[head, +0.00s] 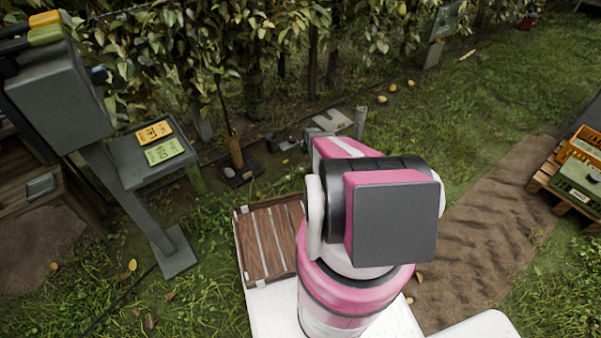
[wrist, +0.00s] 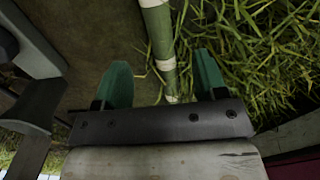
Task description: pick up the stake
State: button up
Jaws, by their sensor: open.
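The stake (wrist: 161,38), a green pole with white bands, shows in the wrist view. It runs from the top edge down between the two teal fingers of my gripper (wrist: 162,58). The fingers are apart, with a visible gap on each side of the stake. The stake's lower end in the picture comes close to the dark gripper bracket; I cannot tell if they touch. In the head view my pink arm hides most of the gripper. A short pale post (head: 360,122) stands just right of the arm's far end; I cannot tell if it is the same stake.
A leafy hedge (head: 180,50) runs along the back. A slatted wooden crate (head: 268,242) sits left of my arm. A grey stand with cards (head: 150,165) is at left. Orange and green crates (head: 578,182) rest on a pallet at right. Open grass (head: 480,110) lies right of the arm.

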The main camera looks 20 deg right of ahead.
aim_at(309, 164)
notch_tip(309, 164, down, 8)
jog(key=shift+w+d+f, duration=0.1)
jog(key=shift+d+f, duration=0.05)
jog(key=shift+f, duration=0.1)
jog(key=c, duration=1.1)
